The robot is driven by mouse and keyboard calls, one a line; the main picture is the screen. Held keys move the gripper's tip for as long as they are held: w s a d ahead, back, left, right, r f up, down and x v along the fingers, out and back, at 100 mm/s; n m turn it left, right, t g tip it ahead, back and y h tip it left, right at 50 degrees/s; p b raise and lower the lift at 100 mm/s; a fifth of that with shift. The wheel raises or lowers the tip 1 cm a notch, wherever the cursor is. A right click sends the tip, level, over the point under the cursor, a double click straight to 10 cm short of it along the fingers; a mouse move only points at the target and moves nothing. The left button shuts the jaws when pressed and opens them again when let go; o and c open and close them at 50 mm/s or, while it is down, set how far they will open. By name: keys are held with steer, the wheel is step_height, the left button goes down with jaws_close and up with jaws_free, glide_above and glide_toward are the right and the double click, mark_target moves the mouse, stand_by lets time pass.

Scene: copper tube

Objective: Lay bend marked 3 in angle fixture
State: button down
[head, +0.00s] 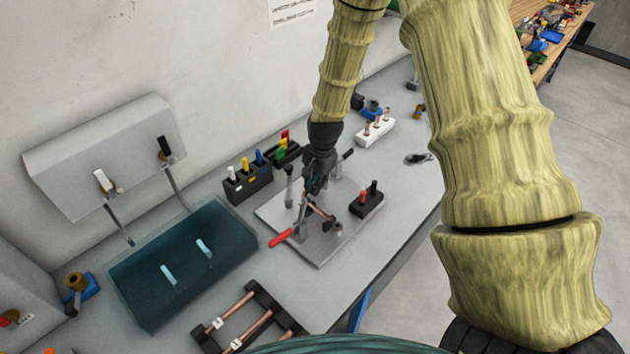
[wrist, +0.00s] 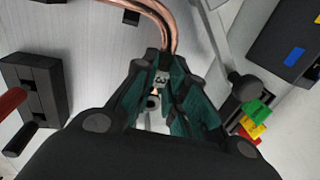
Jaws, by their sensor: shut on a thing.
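My gripper (wrist: 165,95) is shut on the bend at this tag. The bend curves away beyond the fingertips. In the head view my gripper (head: 316,185) is low over a grey metal plate (head: 310,250) with clamp parts and a red handle (head: 281,238), which looks like the angle fixture. Copper (head: 321,212) shows just below my gripper there. I cannot tell whether the bend touches the fixture.
A black block with red and black handles (head: 367,204) stands on the plate's right. Black holders with coloured pieces (head: 247,182) stand behind it. A white block with copper pieces (head: 375,131) is farther back. A dark blue tray (head: 182,262) and a copper tube rack (head: 250,318) lie left and in front.

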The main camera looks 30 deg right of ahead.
steer(key=shift+f, duration=0.2)
stand_by(0.6)
steer(key=c, duration=1.4)
jaws_free()
steer(key=shift+o, duration=0.2)
steer(key=shift+r, duration=0.1)
step_height(320, 180, up, 12)
steer(key=s, duration=0.1)
steer(key=shift+s+d, duration=0.35)
steer(key=shift+s+f, duration=0.1)
steer(key=shift+f, duration=0.1)
